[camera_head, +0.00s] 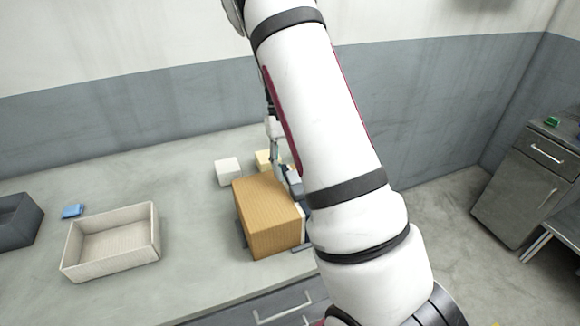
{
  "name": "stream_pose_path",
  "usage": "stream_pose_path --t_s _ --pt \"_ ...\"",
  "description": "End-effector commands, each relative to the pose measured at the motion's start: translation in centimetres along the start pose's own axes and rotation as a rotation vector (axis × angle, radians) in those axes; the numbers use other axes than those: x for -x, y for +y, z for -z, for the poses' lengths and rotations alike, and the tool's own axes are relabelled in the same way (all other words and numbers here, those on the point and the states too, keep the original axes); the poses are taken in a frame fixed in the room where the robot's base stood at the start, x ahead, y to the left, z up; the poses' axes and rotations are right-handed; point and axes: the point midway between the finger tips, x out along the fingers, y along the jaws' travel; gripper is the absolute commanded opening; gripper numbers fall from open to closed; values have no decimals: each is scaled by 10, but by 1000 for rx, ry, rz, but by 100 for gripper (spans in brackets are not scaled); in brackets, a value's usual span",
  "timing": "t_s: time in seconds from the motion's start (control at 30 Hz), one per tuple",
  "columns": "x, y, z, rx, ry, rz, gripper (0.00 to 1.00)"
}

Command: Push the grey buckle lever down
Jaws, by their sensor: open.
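A light brown wooden block or box (265,215) stands on the grey worktop. A grey part (294,184) shows at its back right edge, against my arm; I cannot tell for sure whether it is the buckle lever. My gripper (276,158) is open and points down just behind the block's top back edge, near the grey part. My arm hides the block's right side and much of the gripper. I cannot tell whether the gripper touches anything.
A cream open tray (153,238), a dark grey bin (33,217) and a small blue item (73,211) are on the left. A white block (228,170) and a yellowish block (263,158) stand behind the box. A grey cabinet (522,185) stands far right.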

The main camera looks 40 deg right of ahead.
Motion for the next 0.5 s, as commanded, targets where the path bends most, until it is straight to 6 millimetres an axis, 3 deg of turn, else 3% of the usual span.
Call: stream_pose_path --t_s 0.17,0.5 --pt "22 0 0 0 5 0 47" --pt "90 0 1 -1 6 0 47"
